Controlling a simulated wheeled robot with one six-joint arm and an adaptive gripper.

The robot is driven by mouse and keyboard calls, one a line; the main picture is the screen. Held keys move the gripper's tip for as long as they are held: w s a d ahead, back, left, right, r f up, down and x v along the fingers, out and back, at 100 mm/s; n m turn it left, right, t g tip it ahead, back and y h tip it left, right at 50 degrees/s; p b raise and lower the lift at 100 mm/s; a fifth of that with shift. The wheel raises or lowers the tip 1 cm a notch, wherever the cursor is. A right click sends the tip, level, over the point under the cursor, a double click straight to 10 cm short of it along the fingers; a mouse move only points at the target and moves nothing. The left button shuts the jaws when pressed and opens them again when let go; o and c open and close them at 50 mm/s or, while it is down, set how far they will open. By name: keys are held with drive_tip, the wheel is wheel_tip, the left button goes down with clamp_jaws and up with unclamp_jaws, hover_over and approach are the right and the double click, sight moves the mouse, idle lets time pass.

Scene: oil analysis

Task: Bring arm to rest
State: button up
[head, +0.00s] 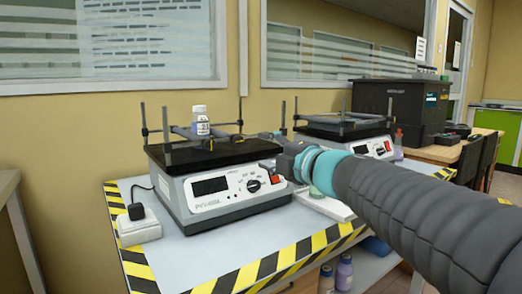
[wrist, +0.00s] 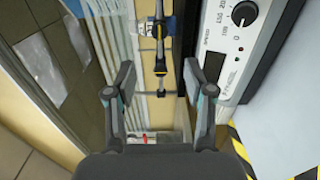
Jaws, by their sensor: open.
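My arm (head: 400,210) reaches in from the right in the head view, with its end beside the near shaker's right side. My gripper (wrist: 158,88) is open in the wrist view, with its two fingers apart and nothing held between them. In the head view the fingers are small and partly hidden behind the wrist. The near shaker (head: 225,190) has a black platform with clamp bars. A small white-capped bottle (head: 202,121) stands upright among the bars, apart from my gripper.
A second shaker (head: 374,147) stands behind my arm, with a black box (head: 385,97) beyond it. The bench edge has yellow-black tape (head: 262,272). A white power block (head: 139,228) sits at left. Bottles (head: 344,273) stand on a lower shelf.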

drive_tip(key=w+d+f+m+t+h, duration=0.25)
drive_tip(key=d+f+m+h, duration=0.25)
drive_tip(key=d+m+h, duration=0.3)
drive_tip(key=s+d+f+m+g+h, duration=0.5)
drive_tip(key=s+d+f+m, duration=0.1)
drive_tip(key=d+f+m, duration=0.35)
drive_tip(key=s+a+f+m+g+y+p, duration=0.1)
drive_tip(key=s+f, duration=0.4)
drive_tip(key=s, duration=0.6)
drive_tip(key=s+a+f+m+g+y+p, duration=0.2)
drive_tip(key=s+a+f+m+g+p, duration=0.1)
drive_tip(key=s, duration=0.9)
drive_tip(key=shift+s+a+f+m+g, duration=0.25)
drive_tip(key=shift+a+f+m+g, duration=0.25)
drive_tip(key=shift+f+m+g, duration=1.1)
